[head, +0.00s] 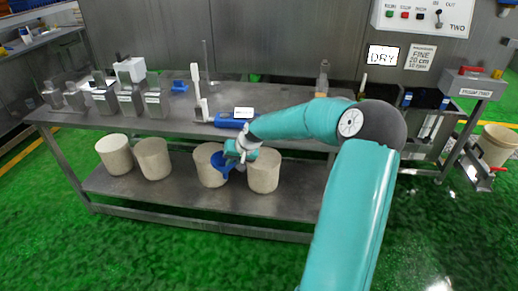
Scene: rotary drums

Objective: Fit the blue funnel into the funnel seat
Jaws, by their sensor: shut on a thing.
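The blue funnel (222,166) is at my gripper (236,154), in front of the table's lower shelf in the head view. My gripper is shut on the funnel and holds it tilted, in front of the pale buckets. The jaws are small here, and my wrist partly covers them. I cannot tell which part in view is the funnel seat.
A grey metal table (260,90) carries several metal containers (128,102), a white box (130,69) and a blue tool (230,120). Several pale buckets (153,158) stand on its lower shelf (120,184). A bucket (495,146) stands at right. Green floor is clear in front.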

